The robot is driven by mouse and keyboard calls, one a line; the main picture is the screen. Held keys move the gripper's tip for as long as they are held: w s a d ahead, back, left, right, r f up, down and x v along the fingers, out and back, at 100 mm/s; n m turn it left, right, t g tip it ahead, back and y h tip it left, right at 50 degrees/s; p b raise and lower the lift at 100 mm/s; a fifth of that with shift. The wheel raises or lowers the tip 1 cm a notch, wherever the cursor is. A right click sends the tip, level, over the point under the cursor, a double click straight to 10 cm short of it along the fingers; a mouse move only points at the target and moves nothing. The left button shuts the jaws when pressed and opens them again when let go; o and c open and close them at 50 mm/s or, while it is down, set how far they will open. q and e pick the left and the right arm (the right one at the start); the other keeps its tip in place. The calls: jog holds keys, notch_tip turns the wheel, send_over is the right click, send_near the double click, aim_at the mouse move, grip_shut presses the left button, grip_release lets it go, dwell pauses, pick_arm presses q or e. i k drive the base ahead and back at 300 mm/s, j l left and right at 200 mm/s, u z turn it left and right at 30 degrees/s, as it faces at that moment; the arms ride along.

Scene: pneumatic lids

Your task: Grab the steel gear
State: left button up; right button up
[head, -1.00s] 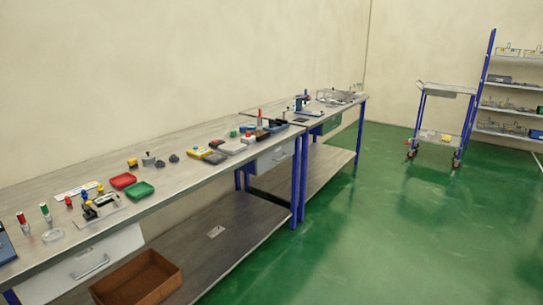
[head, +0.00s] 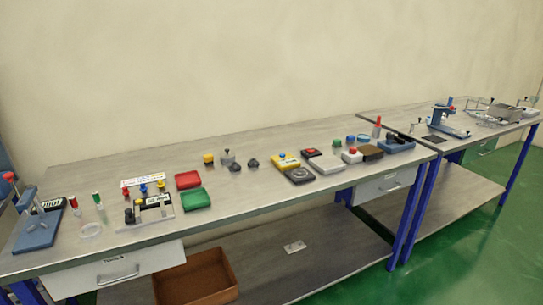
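I cannot single out the steel gear with certainty at this distance. Two small dark grey pieces, one at left (head: 235,167) and one at right (head: 253,163), lie on the long workbench (head: 310,205) near its middle. A grey metal piece with a knob on top (head: 228,157) stands just behind them. Any of these could be the gear; their teeth are too small to make out. Neither of my grippers is in view.
Red (head: 188,180) and green (head: 195,199) trays lie left of the grey pieces. A yellow box (head: 286,161) stands to the right. A blue press (head: 37,225) is at the left end. A brown bin (head: 196,278) sits below. Green floor is open at right.

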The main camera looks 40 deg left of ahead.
aim_at(253, 163)
jog(key=i+l+u, duration=0.1)
jog(key=i+u, duration=0.35)
jog(key=i+l+u, duration=0.3)
jog(key=i+u, duration=0.15)
jog(key=i+l+u, duration=0.15)
jog(key=u, duration=0.25)
jog(key=i+l+u, duration=0.25)
jog(key=u, duration=0.2)
jog(key=i+l+u, duration=0.1)
jog(key=l+u, duration=0.3)
jog(key=i+l+u, duration=0.1)
jog(key=l+u, duration=0.15)
jog(key=u, duration=0.15)
jog(key=l+u, duration=0.4)
jog(key=i+j, duration=0.05)
